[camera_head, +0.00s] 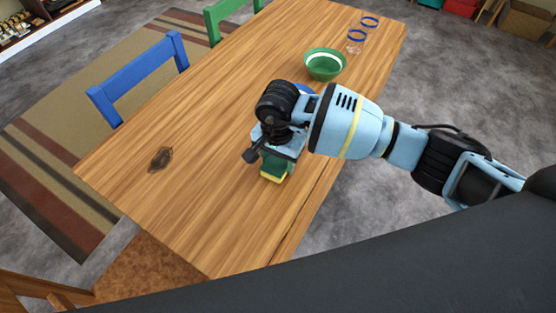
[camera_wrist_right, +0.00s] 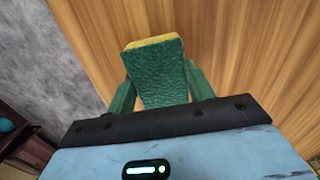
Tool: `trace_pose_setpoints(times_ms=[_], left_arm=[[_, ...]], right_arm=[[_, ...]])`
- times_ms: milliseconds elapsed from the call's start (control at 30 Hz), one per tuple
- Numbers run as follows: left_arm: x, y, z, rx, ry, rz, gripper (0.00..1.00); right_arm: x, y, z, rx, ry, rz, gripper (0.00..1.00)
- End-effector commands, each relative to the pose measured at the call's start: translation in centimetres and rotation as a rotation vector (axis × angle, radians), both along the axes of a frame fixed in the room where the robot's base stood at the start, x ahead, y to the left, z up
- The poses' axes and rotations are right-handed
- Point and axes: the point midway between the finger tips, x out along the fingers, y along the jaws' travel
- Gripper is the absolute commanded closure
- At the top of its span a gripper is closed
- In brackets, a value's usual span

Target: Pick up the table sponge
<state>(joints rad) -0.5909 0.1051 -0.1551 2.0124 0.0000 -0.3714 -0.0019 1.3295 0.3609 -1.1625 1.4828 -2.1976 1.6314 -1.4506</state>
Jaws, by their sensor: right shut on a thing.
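The table sponge is a green and yellow block. In the head view the sponge (camera_head: 274,169) shows below my right gripper (camera_head: 268,158) at the near right part of the wooden table (camera_head: 190,205). In the right wrist view the sponge (camera_wrist_right: 157,72) sits between the two green fingers of my right gripper (camera_wrist_right: 158,88), which is shut on it. Its green face is toward the camera and its yellow layer shows at the far edge. I cannot tell whether it touches the table. My left gripper is not in view.
A green bowl with a white inner band (camera_head: 324,65) stands farther back on the table. Blue rings (camera_head: 356,35) and a small clear item lie beyond it. A blue chair (camera_head: 142,75) and a green chair (camera_head: 222,15) stand at the left side.

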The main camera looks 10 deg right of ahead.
Motion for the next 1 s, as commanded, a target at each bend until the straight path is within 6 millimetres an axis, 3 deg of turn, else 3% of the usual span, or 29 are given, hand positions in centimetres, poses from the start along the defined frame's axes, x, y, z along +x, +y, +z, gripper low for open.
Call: trace_pose_setpoints(times_ms=[167,367,1000], left_arm=[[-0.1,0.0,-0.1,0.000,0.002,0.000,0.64],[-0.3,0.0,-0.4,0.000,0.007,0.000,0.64],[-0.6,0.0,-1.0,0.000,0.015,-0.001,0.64]], right_arm=[[0.0,0.0,0.9,0.000,-0.001,0.000,0.69],[0.1,0.0,3.8,0.000,-0.005,0.001,0.69],[-8.8,-8.8,4.5,-0.002,0.001,-0.001,0.69]])
